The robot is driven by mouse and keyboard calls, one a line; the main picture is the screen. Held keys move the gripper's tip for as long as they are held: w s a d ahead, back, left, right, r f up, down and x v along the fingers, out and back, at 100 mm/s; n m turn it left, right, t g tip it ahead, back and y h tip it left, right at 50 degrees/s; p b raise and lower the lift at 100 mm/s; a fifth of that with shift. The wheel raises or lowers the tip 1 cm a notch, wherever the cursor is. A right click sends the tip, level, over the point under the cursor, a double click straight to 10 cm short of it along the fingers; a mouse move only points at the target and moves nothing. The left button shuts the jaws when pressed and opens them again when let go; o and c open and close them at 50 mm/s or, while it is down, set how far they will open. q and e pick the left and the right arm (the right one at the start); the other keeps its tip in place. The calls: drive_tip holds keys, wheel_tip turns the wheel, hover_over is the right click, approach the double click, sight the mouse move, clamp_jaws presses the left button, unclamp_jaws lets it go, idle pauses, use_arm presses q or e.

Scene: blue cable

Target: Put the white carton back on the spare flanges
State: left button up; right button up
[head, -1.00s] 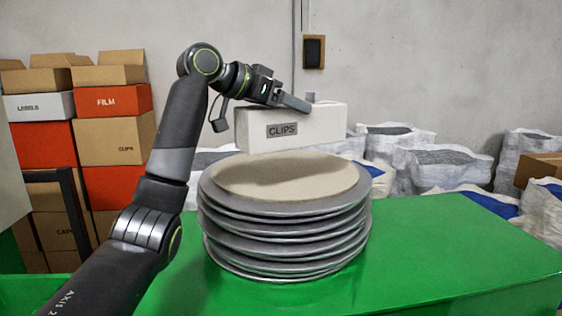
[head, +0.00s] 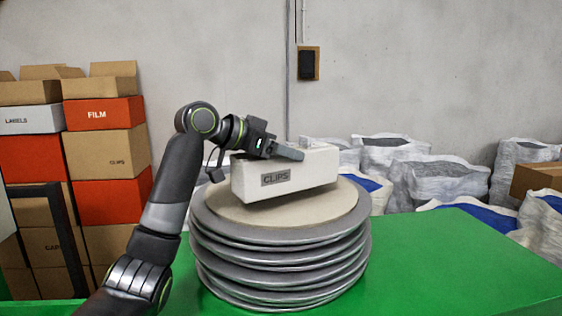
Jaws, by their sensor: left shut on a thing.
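The white carton (head: 312,172), with a grey CLIPS label, is at the top of the stack of spare flanges (head: 280,262), over the round beige top face. My left gripper (head: 290,153) is shut on the carton's upper part from the left. The carton's lower edge appears at or very near the beige face, slightly tilted in the picture; I cannot tell whether it fully rests there. The far finger is hidden behind the carton. My right gripper is not in view.
The flanges stand on a green surface (head: 440,265) with free room to the right. Stacked boxes (head: 105,150) stand at the left. White sacks (head: 445,180) line the wall behind, and an open brown box (head: 540,178) is at the far right.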

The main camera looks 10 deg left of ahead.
sight(281, 163)
use_arm(q)
wheel_tip(281, 163, down, 2)
drive_tip(key=shift+f+p, duration=0.25)
drive_tip(key=shift+p, duration=0.15)
drive_tip(key=shift+f, duration=0.15)
drive_tip(key=shift+f, duration=0.1)
drive_tip(key=o, duration=1.7)
drive_tip(key=shift+s+f, duration=0.1)
